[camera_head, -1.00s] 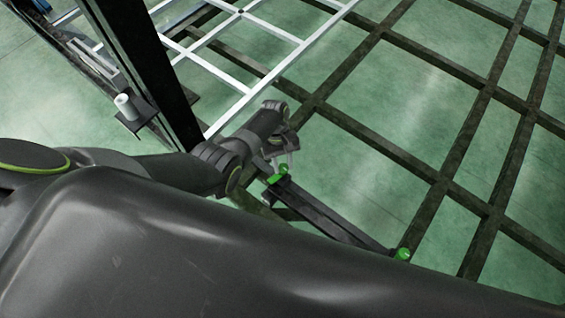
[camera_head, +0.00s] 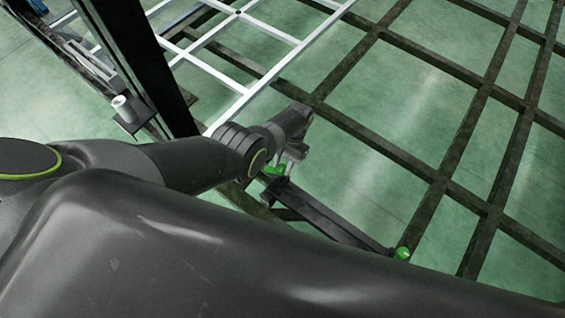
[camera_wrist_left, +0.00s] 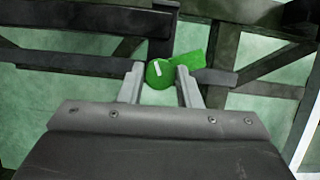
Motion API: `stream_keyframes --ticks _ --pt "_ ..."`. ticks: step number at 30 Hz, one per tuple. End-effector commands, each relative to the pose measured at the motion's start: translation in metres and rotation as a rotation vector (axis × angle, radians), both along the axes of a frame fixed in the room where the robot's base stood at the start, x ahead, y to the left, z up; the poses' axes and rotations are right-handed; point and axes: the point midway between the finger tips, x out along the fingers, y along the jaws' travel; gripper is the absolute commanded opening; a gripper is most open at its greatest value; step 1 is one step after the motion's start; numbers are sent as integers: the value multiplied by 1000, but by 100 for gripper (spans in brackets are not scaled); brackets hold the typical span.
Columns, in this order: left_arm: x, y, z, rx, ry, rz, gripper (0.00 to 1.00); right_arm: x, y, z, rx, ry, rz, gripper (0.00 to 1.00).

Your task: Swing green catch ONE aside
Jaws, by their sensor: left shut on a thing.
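A green catch (camera_head: 274,170) sits at the near left end of a dark beam. In the left wrist view, the catch shows as a round green knob (camera_wrist_left: 159,73) with a flat green arm (camera_wrist_left: 191,62) reaching to the right. My left gripper (camera_head: 284,166) is at this catch, its fingers shut on the knob, one on each side. A second green catch (camera_head: 402,254) is at the beam's other end, apart from the gripper. Which catch bears the number one, I cannot tell. My right gripper is not in view.
The dark beam (camera_head: 335,224) runs between the two catches, partly hidden by my body. A dark lattice frame (camera_head: 440,185) fills the right side. A white frame (camera_head: 245,90) lies behind. A dark post (camera_head: 140,65) with a pale cylinder (camera_head: 124,107) stands at left.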

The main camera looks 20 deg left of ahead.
Motion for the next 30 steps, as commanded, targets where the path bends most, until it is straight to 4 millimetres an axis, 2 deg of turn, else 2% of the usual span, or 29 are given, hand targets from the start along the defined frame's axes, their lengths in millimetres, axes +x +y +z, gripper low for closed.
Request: stream_keyframes --ticks 6,15,30 --pt "0 -2 1 -1 -1 -187 8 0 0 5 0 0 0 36" --pt "-1 -2 1 0 -1 -366 8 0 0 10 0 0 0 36" --pt "-1 -3 0 -1 -3 -451 8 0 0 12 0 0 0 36"
